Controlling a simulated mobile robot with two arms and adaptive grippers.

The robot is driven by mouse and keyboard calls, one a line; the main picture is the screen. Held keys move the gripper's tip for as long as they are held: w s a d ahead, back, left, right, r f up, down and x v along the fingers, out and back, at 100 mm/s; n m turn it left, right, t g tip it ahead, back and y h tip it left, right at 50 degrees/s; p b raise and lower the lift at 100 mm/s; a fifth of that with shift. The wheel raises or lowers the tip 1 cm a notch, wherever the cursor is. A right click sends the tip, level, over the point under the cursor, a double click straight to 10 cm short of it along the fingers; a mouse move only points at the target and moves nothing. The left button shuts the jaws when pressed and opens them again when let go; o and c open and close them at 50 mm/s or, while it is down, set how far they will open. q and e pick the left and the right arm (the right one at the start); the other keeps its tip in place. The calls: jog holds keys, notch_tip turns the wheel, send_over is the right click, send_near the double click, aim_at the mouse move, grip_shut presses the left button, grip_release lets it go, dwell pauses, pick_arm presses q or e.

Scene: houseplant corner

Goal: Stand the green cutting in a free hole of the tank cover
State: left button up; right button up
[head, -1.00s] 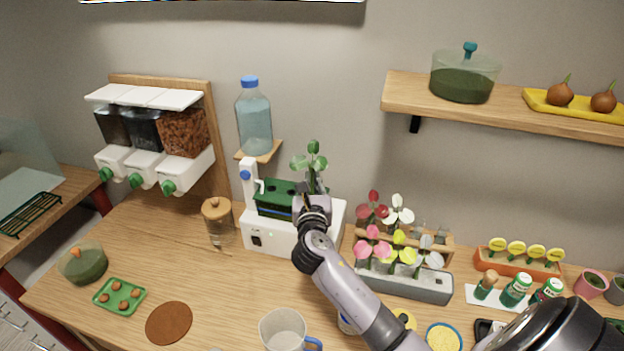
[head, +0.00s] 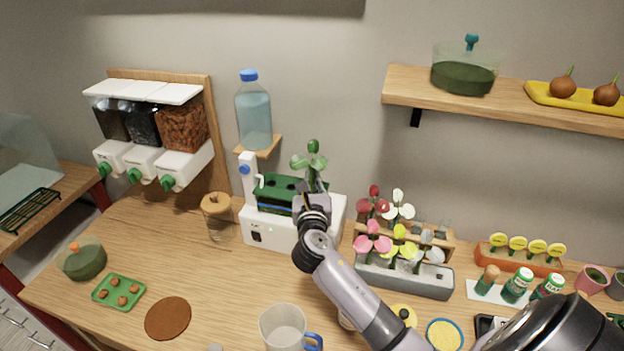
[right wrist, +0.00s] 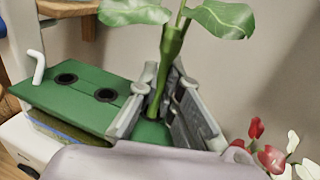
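The green cutting (head: 313,160) stands upright with its broad leaves on top, at the right end of the green tank cover (head: 272,184). In the right wrist view its stem (right wrist: 169,48) goes down between my right fingers to the green cover (right wrist: 60,103). Two dark empty holes show in the cover, left of the stem. My right gripper (right wrist: 163,92) is around the stem with its fingers apart; it also shows in the head view (head: 313,198). The stem's foot is partly hidden by the fingers. My left gripper is not in view.
The white tank base (head: 285,236) has a white post and spout at its left. A grey planter with flowers (head: 405,275) stands close to the right. A water bottle (head: 254,115) stands behind on a small ledge. A lidded jar (head: 218,218) is at the left.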

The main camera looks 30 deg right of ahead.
jog(key=o, duration=0.6)
jog(key=shift+c, duration=0.2)
jog(key=shift+o, duration=0.2)
jog(key=o, duration=0.3)
jog(key=shift+o, duration=0.2)
notch_tip(320, 180, up, 7)
jog(key=p, duration=0.8)
jog(key=shift+r, duration=0.1)
